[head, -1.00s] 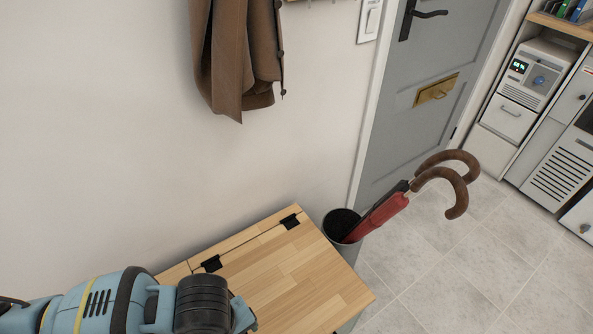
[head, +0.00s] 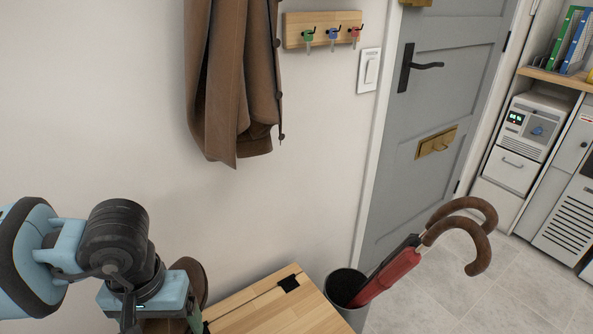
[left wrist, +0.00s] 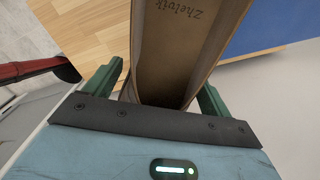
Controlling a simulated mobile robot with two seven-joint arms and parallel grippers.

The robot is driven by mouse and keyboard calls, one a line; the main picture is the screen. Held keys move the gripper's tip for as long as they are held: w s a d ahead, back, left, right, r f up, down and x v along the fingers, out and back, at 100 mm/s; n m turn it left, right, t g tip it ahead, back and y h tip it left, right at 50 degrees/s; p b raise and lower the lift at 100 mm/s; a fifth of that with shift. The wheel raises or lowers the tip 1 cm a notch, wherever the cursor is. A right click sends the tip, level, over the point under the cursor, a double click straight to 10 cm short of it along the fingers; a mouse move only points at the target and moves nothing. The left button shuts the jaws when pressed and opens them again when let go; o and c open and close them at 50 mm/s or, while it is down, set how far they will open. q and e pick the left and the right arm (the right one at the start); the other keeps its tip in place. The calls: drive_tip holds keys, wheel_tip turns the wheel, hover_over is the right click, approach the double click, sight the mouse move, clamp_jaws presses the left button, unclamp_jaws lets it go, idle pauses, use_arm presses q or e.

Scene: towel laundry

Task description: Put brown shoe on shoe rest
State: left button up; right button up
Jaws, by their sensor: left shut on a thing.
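My left gripper (left wrist: 160,90) is shut on the brown shoe (left wrist: 190,45), with one green finger on each side of it. The shoe's open top and its lettered insole face the left wrist camera. In the head view a brown part of the shoe (head: 197,278) shows behind my left gripper (head: 180,322), and the rest is hidden or out of frame. The shoe is beside or above the left end of a wooden top (head: 265,312) with black hinges. I cannot tell whether they touch. I cannot make out a shoe rest for certain. My right gripper is out of view.
A bin (head: 346,290) with umbrellas (head: 395,272) stands right of the wooden top. A brown coat (head: 232,85) hangs on the wall above, left of a key rack (head: 322,30). A grey door (head: 425,110) is behind. A blue surface (left wrist: 270,25) shows in the left wrist view.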

use_arm(q)
drive_tip(key=shift+w+a+r+m+b, duration=0.2)
drive_tip(key=shift+w+a+r+b, duration=0.05)
drive_tip(key=shift+r, duration=0.25)
drive_tip(key=shift+w+a+r+m+b, duration=0.2)
drive_tip(key=shift+r, duration=0.3)
drive_tip(key=shift+s+r+p, duration=0.35)
drive_tip(key=shift+r+p, duration=0.15)
drive_tip(key=shift+p, duration=0.5)
drive_tip(key=shift+s+r+p, duration=0.4)
drive_tip(key=shift+p, duration=0.5)
drive_tip(key=s+r+p, duration=0.4)
drive_tip(key=r+p, duration=0.2)
drive_tip(key=p, duration=0.4)
wheel_tip(320, 180, up, 11)
drive_tip(key=p, duration=0.9)
hover_over(157, 326)
drive_tip(key=s, duration=0.7)
drive_tip(key=shift+w+r, duration=0.15)
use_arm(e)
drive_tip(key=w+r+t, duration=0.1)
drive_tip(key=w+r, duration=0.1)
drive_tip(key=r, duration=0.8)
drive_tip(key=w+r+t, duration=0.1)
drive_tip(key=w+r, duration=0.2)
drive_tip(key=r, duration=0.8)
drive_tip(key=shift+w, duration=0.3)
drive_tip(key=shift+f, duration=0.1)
